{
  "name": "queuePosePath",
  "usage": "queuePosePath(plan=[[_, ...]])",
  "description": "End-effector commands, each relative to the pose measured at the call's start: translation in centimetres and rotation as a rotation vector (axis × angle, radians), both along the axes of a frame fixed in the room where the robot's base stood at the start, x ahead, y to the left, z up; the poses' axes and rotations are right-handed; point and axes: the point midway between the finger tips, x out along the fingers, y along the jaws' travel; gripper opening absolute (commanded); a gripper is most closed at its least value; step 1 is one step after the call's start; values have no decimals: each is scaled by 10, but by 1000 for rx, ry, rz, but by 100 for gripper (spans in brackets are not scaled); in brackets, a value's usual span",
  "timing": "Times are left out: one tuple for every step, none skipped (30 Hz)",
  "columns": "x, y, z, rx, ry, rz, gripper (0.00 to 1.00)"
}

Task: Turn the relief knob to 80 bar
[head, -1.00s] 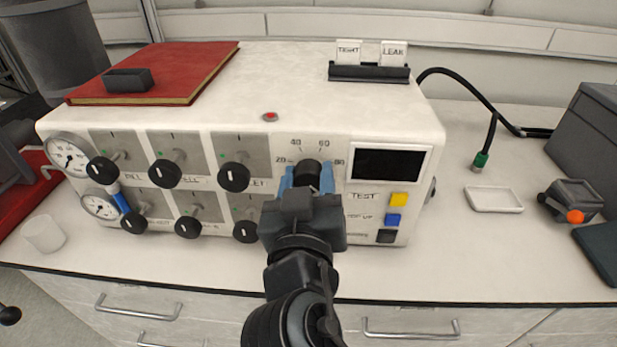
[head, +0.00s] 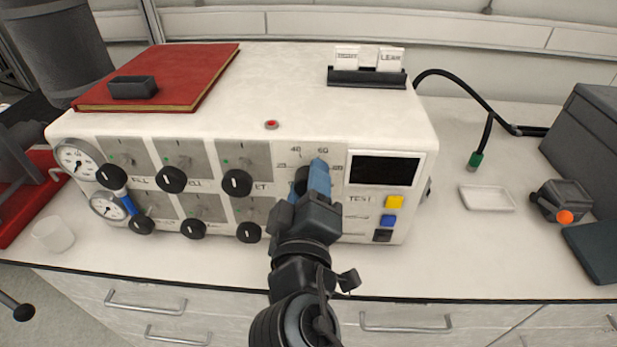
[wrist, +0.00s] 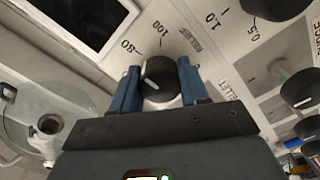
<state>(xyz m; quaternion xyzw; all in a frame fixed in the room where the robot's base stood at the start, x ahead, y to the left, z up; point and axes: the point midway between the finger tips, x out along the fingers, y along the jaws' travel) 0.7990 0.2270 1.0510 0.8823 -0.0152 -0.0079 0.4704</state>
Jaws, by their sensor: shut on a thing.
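The relief knob (head: 299,180) is a black round knob on the white panel, within a scale marked 20, 40, 60 and 80 in the head view. My gripper (head: 309,180) is at the knob, with one blue finger partly covering it. In the wrist view the knob (wrist: 158,74) sits between both blue fingers of my gripper (wrist: 159,88), which are shut on it. The marks 80 and 100 show beside it there. I cannot make out clearly which mark the knob's pointer faces.
Several other black knobs (head: 237,183) stand close on the left. A dark display (head: 385,169) and yellow (head: 395,202), blue (head: 389,220) and dark buttons are on the right. A red book (head: 165,75) lies on top of the unit.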

Motion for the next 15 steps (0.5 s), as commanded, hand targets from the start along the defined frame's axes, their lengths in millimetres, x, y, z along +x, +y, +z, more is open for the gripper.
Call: queuePosePath(plan=[[0,0,0,-24,4,-1,14],[0,0,0,-38,4,-1,14],[0,0,0,-54,5,0,14],[0,0,-1,-64,6,0,14],[0,0,-1,-74,6,0,14],[0,0,-1,-86,7,0,14],[0,0,-1,-93,7,0,14],[0,0,-1,-99,7,0,14],[0,0,-1,-107,7,1,14],[0,0,-1,-111,7,1,14],[0,0,-1,-115,7,1,14],[0,0,-2,-119,7,1,14],[0,0,-2,-121,7,1,14],[0,0,-2,-122,7,1,14],[0,0,-2,-123,7,1,14]])
